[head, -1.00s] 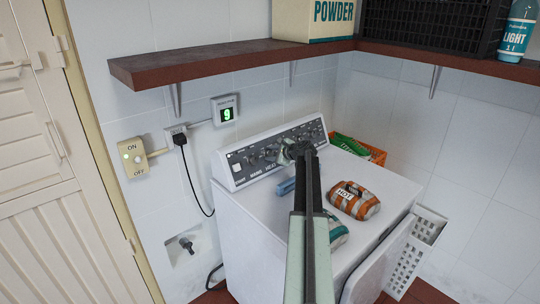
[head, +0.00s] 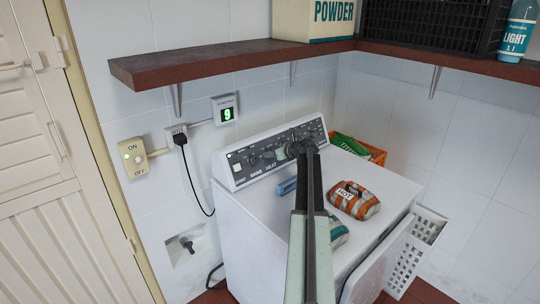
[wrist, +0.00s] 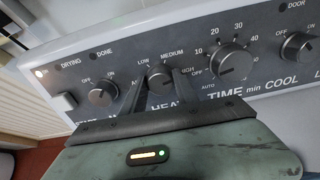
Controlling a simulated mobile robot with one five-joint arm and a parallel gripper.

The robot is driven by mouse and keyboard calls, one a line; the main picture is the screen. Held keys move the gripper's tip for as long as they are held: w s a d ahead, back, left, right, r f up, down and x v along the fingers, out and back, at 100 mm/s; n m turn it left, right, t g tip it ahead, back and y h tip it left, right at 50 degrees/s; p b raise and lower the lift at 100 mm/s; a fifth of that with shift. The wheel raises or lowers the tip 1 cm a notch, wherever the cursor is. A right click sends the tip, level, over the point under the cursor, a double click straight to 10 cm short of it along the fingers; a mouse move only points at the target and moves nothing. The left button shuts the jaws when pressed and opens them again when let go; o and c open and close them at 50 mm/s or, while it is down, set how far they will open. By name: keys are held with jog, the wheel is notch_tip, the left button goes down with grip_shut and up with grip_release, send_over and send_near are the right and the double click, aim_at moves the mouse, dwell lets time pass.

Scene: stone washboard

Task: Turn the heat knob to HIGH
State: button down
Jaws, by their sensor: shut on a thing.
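The heat knob (wrist: 160,78) is a dark round knob on the grey control panel of a white machine. In the wrist view, LOW, MEDIUM and HIGH are printed around it and HEAT below it, partly covered. My gripper (wrist: 160,88) has one finger on each side of this knob and is shut on it. I cannot clearly tell where its pointer points. In the head view, my gripper (head: 299,145) is at the panel and hides the knob.
On the machine top (head: 245,205) are a blue handle (head: 287,186) and an orange-striped HOT bundle (head: 353,200). A brown shelf (head: 235,65) overhangs the back.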

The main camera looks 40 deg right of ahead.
jog(key=shift+m, duration=0.8)
jog(key=c, duration=0.9)
grip_release()
jog(key=shift+w, duration=0.1)
jog(key=shift+c, duration=0.2)
jog(key=p+v, duration=0.3)
jog(key=v, duration=0.5)
jog(key=shift+p, duration=0.3)
